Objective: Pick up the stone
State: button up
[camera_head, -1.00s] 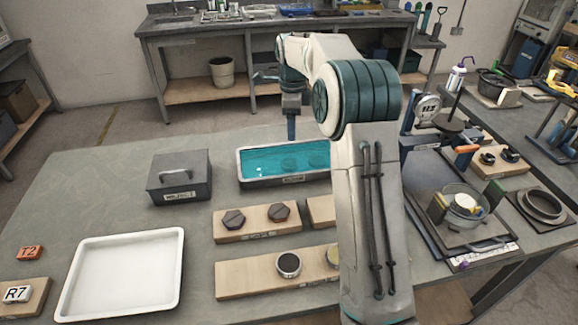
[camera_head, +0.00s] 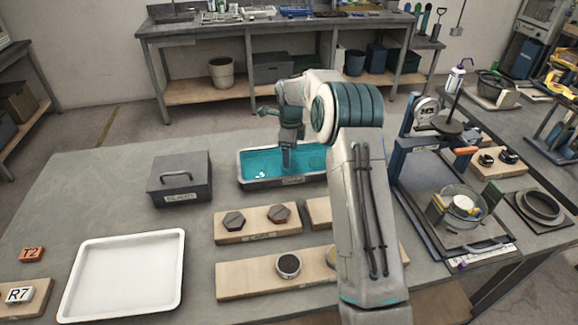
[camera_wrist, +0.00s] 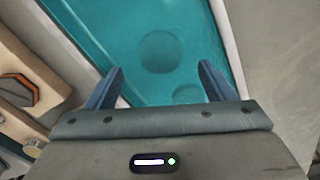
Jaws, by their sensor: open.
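A grey-rimmed tray (camera_head: 243,181) of teal liquid stands at the middle back of the bench. In the wrist view two round shapes show under the teal surface, a larger one (camera_wrist: 165,50) and a smaller, nearer one (camera_wrist: 187,94). They are faint, and I cannot tell which, if either, is the stone. My gripper (camera_wrist: 161,68) is open and empty, pointing down over the tray with the larger shape between its fingertips in view. In the head view my gripper (camera_head: 287,165) covers part of the tray; I cannot tell whether the tips touch the liquid.
A grey lidded box (camera_head: 180,180) stands left of the tray. A wooden block (camera_head: 230,232) with two dark hexagonal pieces lies in front, and another (camera_head: 245,285) with a round dark cup. An empty white tray (camera_head: 125,275) lies at front left. A press-like stand (camera_head: 405,150) is at right.

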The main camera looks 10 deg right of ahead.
jog(key=shift+w+a+f+p, duration=0.15)
jog(key=shift+f+p, duration=0.4)
jog(key=shift+f, duration=1.65)
jog(key=c, duration=1.1)
